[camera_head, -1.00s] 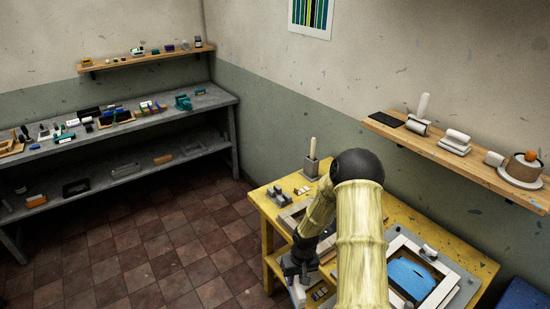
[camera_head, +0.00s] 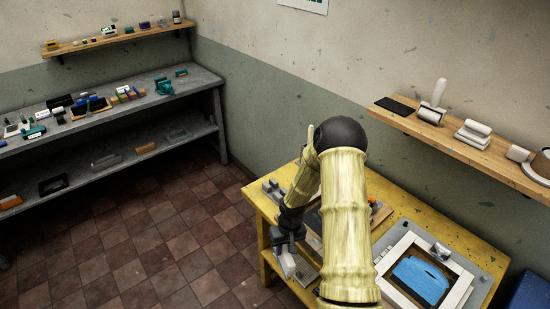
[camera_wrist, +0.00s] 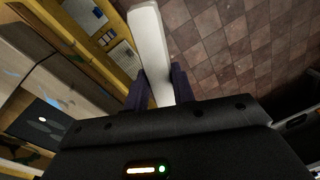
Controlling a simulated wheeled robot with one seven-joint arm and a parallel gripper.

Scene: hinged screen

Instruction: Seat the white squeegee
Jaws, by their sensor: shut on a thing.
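My gripper (camera_wrist: 160,90) is shut on a long white bar, the white squeegee (camera_wrist: 149,42), in the wrist view. The squeegee sticks out beyond the dark fingers, with brown floor tiles to its right and yellow bench parts to its left. In the head view my gripper (camera_head: 287,245) hangs beside the left edge of the yellow bench (camera_head: 262,212), and the squeegee (camera_head: 287,265) shows as a pale piece below it. The squeegee's far end and its seat cannot be made out clearly.
A white screen frame (camera_head: 391,262) with a blue patch (camera_head: 421,279) lies on the bench at the right. My arm hides the bench middle. A wall shelf (camera_head: 455,145) holds white items. A grey rack (camera_head: 110,125) stands at the left. Open tiled floor (camera_head: 150,240) lies between.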

